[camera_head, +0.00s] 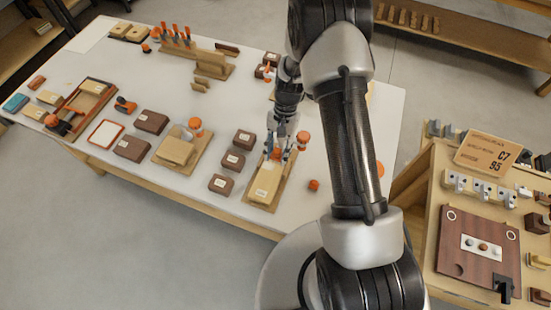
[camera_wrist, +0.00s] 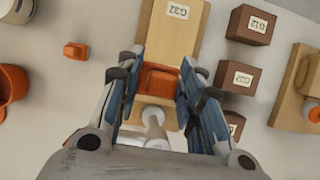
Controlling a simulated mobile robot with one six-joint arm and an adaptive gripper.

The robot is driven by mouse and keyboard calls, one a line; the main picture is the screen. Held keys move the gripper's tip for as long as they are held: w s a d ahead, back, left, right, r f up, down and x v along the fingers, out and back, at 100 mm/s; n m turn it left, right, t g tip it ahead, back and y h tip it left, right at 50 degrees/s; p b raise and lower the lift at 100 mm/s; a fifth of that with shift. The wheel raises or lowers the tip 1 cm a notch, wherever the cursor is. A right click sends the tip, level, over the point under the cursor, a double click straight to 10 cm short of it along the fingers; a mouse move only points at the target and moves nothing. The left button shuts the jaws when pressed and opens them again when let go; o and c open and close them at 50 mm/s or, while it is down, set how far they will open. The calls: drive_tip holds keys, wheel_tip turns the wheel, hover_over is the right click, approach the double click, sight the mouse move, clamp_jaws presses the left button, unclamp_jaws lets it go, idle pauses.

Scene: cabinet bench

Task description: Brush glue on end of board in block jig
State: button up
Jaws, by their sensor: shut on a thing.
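The wooden jig (camera_head: 276,191) lies near the front edge of the white table, with a pale labelled board (camera_head: 263,190) on it. The board (camera_wrist: 168,38) also shows in the wrist view, running up from between my fingers. My gripper (camera_head: 280,152) is low over the far end of the jig. In the wrist view, my gripper (camera_wrist: 160,92) has its blue fingers on either side of an orange block-like part (camera_wrist: 158,80) and a pale round shaft (camera_wrist: 154,122). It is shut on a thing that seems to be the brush. Its tip and any contact with the board are hidden.
Several dark labelled blocks (camera_head: 233,160) stand left of the jig. An orange-topped jar (camera_head: 303,138) and a small orange piece (camera_head: 314,185) are to the right, near my arm.

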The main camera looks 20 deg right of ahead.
sight(279, 156)
drive_tip(key=shift+w+d+f+b, duration=0.2)
drive_tip(key=shift+f+b, duration=0.4)
drive_tip(key=shift+f, duration=0.2)
drive_tip(key=shift+w+d+f+b, duration=0.15)
drive_tip(key=shift+f+b, duration=0.45)
drive_tip(key=shift+f, duration=0.15)
drive_tip(key=shift+w+d+f+b, duration=0.2)
drive_tip(key=shift+f+b, duration=0.4)
drive_tip(key=shift+f, duration=0.2)
drive_tip(key=shift+f+b, duration=0.4)
drive_tip(key=shift+f, duration=0.1)
drive_tip(key=shift+w+a, duration=0.1)
drive_tip(key=shift+a, duration=0.05)
drive_tip(key=shift+w+a+b, duration=0.2)
drive_tip(key=shift+w+a, duration=0.3)
drive_tip(key=shift+a, duration=0.15)
drive_tip(key=shift+w+a+b, duration=0.15)
drive_tip(key=shift+w+a, duration=0.3)
drive_tip(key=shift+a, duration=0.2)
drive_tip(key=shift+d, duration=0.1)
